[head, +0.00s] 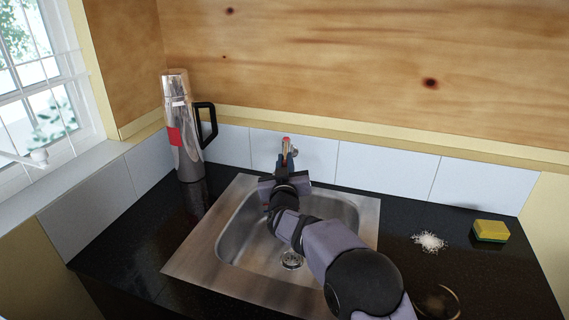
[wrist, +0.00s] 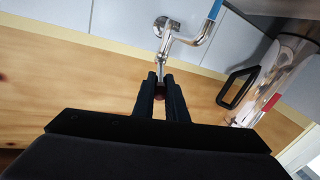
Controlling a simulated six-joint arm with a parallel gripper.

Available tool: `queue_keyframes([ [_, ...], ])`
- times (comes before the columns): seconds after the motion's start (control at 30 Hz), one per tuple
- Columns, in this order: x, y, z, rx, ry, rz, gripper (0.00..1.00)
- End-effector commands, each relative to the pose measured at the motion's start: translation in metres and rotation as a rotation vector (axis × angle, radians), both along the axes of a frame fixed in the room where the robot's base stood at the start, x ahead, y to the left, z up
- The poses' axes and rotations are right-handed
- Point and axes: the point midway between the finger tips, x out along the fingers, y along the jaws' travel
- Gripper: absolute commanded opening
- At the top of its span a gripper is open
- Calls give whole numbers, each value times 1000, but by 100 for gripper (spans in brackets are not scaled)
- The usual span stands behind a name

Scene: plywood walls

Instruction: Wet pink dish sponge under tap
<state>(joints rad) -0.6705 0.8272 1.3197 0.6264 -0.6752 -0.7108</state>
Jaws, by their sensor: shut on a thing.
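The tap (head: 293,153) stands against the tiled back wall behind the sink; its chrome body (wrist: 168,40) and curved spout show in the wrist view. My gripper (head: 286,165) reaches over the sink to the tap. In the wrist view, my gripper (wrist: 160,88) is shut on the tap's lever, with a dark reddish end between the fingers. A blue strip (wrist: 216,9) extends from the spout's end; I cannot tell whether it is water. No pink sponge shows. A yellow and green sponge (head: 490,232) lies on the counter at the right.
The steel sink (head: 200,258) has a drain (head: 291,260), partly beside my arm. A tall metal flask (head: 185,150) with a black handle stands at the back left. White grains (head: 429,241) and a clear round object (head: 440,302) lie on the black counter (head: 115,264).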

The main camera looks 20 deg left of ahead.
Motion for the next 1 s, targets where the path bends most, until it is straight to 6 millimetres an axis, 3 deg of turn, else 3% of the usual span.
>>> queue_keyframes([
  [0.03, 0, 0, 4, 4, -5, -1, 19],
  [0.1, 0, 0, 3, 3, -4, -1, 31],
  [0.57, -5, -1, 0, 0, -1, -1, 31],
  [1.0, -47, -14, 0, 2, -3, 1, 31],
])
